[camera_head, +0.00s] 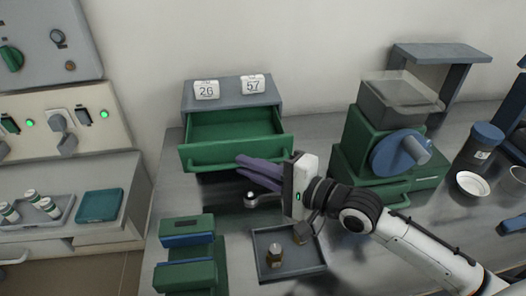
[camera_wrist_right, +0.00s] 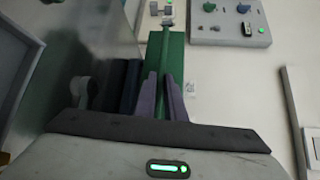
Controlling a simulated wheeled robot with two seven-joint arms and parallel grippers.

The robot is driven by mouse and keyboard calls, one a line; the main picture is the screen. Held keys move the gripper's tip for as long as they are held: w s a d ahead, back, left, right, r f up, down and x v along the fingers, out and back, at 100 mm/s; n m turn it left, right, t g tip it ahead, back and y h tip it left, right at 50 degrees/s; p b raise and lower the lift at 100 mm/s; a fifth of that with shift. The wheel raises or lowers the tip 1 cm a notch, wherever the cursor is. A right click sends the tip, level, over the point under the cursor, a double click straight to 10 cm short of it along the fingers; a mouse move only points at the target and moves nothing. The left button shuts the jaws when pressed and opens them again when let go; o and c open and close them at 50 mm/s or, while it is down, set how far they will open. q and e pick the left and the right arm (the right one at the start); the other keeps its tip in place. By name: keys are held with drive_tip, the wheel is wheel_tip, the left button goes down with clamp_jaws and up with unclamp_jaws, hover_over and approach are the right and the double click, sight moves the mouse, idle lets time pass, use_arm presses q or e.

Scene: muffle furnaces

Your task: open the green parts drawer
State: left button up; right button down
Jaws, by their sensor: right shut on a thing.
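The green parts drawer (camera_head: 225,126) sits in a grey cabinet (camera_head: 188,98) at the back of the bench in the head view. It stands pulled out, and its empty-looking inside shows. A green bar handle (camera_head: 212,165) runs along its front. My right gripper (camera_head: 243,164) reaches in from the right with its purple fingers at the right part of this handle. In the right wrist view the fingers (camera_wrist_right: 163,85) are closed around the green handle bar (camera_wrist_right: 166,45). The exact contact is partly hidden. My left gripper is not in view.
Two number cards (camera_head: 207,90) stand on the cabinet. A grey tray (camera_head: 262,241) with small bottles lies below my gripper, beside green and blue boxes (camera_head: 187,252). A green machine with a blue wheel (camera_head: 398,153) stands to the right. A switch panel (camera_head: 85,122) is at left.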

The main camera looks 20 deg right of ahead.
drive_tip(key=shift+f, duration=0.1)
drive_tip(key=c, duration=1.8)
unclamp_jaws()
drive_tip(key=v, duration=1)
drive_tip(key=shift+s+d, duration=0.1)
drive_tip(key=shift+s, duration=0.1)
drive_tip(key=shift+w, duration=0.15)
